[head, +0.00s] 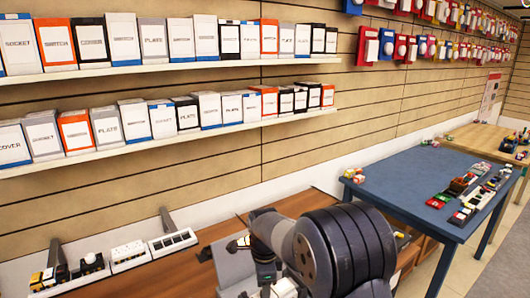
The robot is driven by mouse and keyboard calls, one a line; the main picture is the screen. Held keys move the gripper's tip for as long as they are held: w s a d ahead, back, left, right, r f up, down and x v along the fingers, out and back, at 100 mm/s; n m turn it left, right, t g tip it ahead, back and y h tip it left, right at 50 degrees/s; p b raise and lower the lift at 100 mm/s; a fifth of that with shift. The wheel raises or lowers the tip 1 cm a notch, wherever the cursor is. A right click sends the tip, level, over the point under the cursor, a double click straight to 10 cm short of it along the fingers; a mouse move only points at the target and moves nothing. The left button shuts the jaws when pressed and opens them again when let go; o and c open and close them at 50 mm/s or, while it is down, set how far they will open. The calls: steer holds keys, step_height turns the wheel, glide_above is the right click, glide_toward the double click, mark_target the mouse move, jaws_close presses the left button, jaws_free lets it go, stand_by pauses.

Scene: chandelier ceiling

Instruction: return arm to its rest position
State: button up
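My arm shows at the bottom centre of the head view, as thick dark grey rounded joints and a lighter grey link. It is bent over the near part of a brown wooden table (200,268). I cannot make out my gripper's fingers; they are hidden behind my arm or out of the picture. Nothing held can be seen.
A blue table (400,180) at right holds more small toys (478,198). Two white wall shelves (150,142) carry labelled boxes. Floor shows at far right (500,262).

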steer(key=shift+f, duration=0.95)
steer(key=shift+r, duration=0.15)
